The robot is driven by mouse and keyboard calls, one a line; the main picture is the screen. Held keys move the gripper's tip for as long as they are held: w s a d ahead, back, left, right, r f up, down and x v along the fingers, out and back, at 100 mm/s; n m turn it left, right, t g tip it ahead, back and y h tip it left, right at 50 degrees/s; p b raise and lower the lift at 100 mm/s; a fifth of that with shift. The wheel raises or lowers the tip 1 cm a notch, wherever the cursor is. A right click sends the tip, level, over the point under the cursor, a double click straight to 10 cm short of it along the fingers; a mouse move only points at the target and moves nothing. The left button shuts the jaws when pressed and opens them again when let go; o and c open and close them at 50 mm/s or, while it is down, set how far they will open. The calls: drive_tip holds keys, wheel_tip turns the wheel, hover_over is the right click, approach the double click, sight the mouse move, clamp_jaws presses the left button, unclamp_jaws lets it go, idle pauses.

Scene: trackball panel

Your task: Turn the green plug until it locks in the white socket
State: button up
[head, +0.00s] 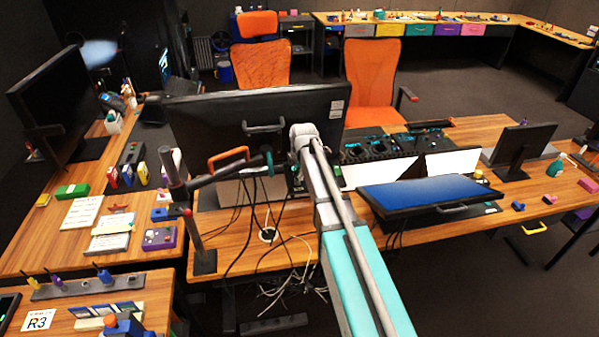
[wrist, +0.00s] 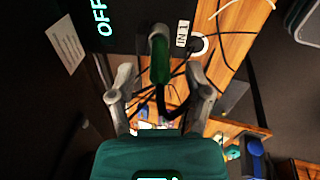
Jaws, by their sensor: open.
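The green plug (wrist: 160,66) shows in the wrist view at the upper middle, with a dark cable hanging from its lower end. Its upper end meets a pale, rounded rim (wrist: 158,31) on a black panel; this looks like the white socket, mostly hidden by the plug. My gripper (wrist: 159,76) is open, with one finger on each side of the plug and a visible gap on both sides. How deep the plug sits is not clear. In the head view I cannot make out the plug, the socket or my fingertips.
The black panel (wrist: 125,28) carries "OFF" lettering and an "IN 1" label (wrist: 183,33). Loose cables (head: 283,215) hang over the desk near my arm. A monitor (head: 215,120) and a blue-screened display (head: 430,193) stand close by.

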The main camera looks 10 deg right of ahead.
drive_tip(key=shift+w+f, duration=0.1)
drive_tip(key=shift+f, duration=0.15)
clamp_jaws()
idle(0.7)
drive_tip(key=shift+m, duration=0.3)
drive_tip(key=m, duration=0.3)
drive_tip(key=shift+m, duration=0.4)
drive_tip(key=m, duration=0.4)
drive_tip(key=shift+a+h, duration=0.15)
drive_tip(key=shift+h, duration=0.15)
drive_tip(key=shift+m, duration=1.5)
drive_tip(key=shift+w+m, duration=0.1)
drive_tip(key=shift+m, duration=0.4)
